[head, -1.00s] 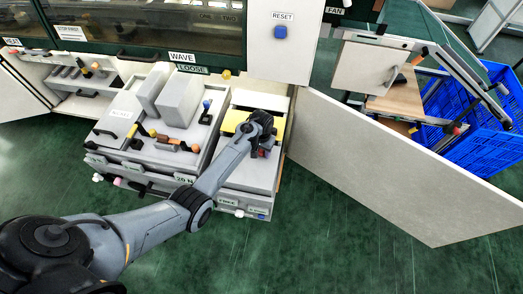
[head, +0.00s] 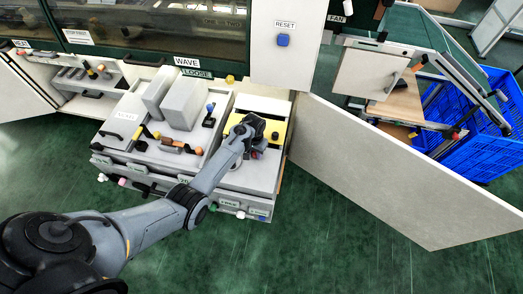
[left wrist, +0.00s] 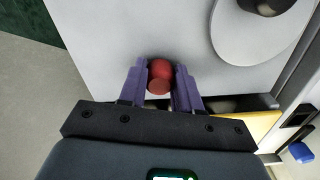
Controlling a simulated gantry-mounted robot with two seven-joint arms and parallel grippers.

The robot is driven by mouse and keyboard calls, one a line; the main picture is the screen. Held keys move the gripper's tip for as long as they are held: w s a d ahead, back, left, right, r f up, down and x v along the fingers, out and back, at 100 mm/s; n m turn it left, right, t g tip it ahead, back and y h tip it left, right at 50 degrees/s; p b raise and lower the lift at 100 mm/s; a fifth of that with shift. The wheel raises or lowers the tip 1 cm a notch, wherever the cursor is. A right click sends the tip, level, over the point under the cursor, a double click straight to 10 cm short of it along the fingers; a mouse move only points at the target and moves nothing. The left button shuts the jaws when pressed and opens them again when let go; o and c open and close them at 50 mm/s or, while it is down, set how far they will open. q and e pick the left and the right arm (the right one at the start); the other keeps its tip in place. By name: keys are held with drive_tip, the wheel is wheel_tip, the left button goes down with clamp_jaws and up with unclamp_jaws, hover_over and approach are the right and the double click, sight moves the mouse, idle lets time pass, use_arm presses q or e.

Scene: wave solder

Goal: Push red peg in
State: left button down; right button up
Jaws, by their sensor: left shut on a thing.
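The red peg (left wrist: 159,76) stands between the two purple fingers of my left gripper (left wrist: 160,88) in the left wrist view, and the fingers are closed on its sides. Its rounded red head lies against a light grey surface; I cannot tell how deep it sits. In the head view my left gripper (head: 253,150) is over the right-hand grey unit, just in front of the yellow panel (head: 274,131). A little red shows there, mostly covered by the gripper. My right gripper is not in view.
An open grey door (head: 390,165) stands to the right of the unit. A tray (head: 215,140) with several coloured-handled tools lies to the left. Blue crates (head: 475,140) are at the far right. The green floor in front is clear.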

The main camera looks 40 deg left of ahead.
sight(254, 153)
use_arm(q)
drive_tip(key=c, duration=1.2)
unclamp_jaws()
drive_tip(key=shift+s+a, duration=0.1)
drive_tip(key=o, duration=0.4)
drive_tip(key=shift+s+a, duration=0.15)
drive_tip(key=shift+r, duration=0.1)
wheel_tip(254, 153, up, 9)
drive_tip(key=p, duration=0.3)
drive_tip(key=shift+r, duration=0.8)
